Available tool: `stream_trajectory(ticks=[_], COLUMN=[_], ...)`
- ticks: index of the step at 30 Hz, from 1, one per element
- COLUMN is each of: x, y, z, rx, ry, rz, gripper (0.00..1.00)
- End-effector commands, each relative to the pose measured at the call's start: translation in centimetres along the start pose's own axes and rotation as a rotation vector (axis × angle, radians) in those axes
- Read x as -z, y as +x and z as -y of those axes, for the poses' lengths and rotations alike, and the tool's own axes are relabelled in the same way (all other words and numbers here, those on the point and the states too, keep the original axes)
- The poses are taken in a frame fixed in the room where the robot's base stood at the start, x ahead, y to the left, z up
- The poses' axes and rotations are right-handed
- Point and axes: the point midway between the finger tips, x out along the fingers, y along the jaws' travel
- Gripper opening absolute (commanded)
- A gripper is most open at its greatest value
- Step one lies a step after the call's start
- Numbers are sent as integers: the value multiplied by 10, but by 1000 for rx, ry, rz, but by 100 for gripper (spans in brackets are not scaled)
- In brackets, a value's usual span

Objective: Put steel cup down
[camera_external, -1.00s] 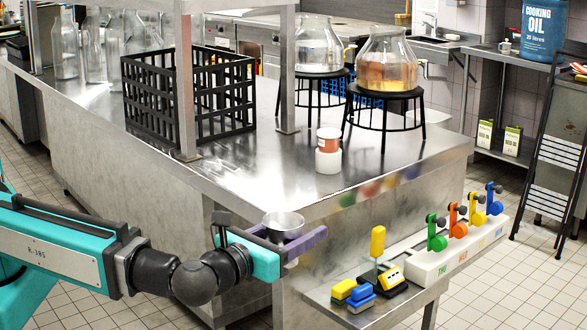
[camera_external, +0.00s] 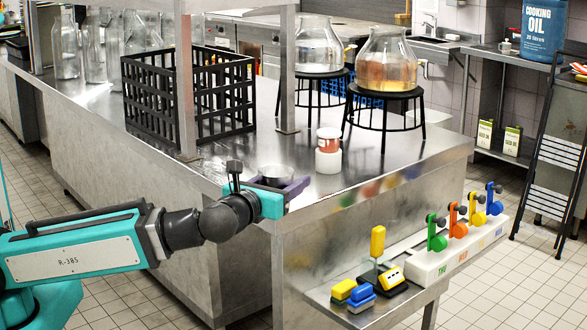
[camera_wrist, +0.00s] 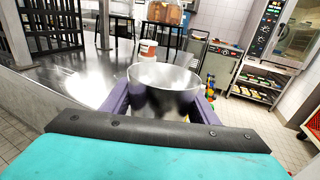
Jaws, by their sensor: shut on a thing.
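The steel cup (camera_external: 275,171) is held upright at the near edge of the steel counter (camera_external: 330,180). My gripper (camera_external: 290,187) has its purple fingers closed on the cup. In the wrist view the cup (camera_wrist: 165,88) sits between both fingers, with its open rim facing up and its inside looking empty. I cannot tell whether its base touches the counter, because the gripper hides it.
A small white tub with a red label (camera_external: 328,153) stands on the counter just beyond the cup. A black crate (camera_external: 187,97) and a metal post (camera_external: 185,90) are to the left. Glass jars (camera_external: 386,62) stand on black stands behind. Bare counter lies between.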

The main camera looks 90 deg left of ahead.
Motion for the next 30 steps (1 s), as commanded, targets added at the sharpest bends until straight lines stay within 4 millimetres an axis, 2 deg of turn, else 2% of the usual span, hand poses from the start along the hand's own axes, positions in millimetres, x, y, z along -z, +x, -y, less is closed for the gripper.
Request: stream_trajectory(ticks=[6, 15, 30], x=[1, -4, -8], y=[33, 69, 107], z=[-43, -107, -224], rx=[-58, -137, -277], ry=[-5, -8, -11], rz=[4, 11, 26], gripper=[27, 27, 27])
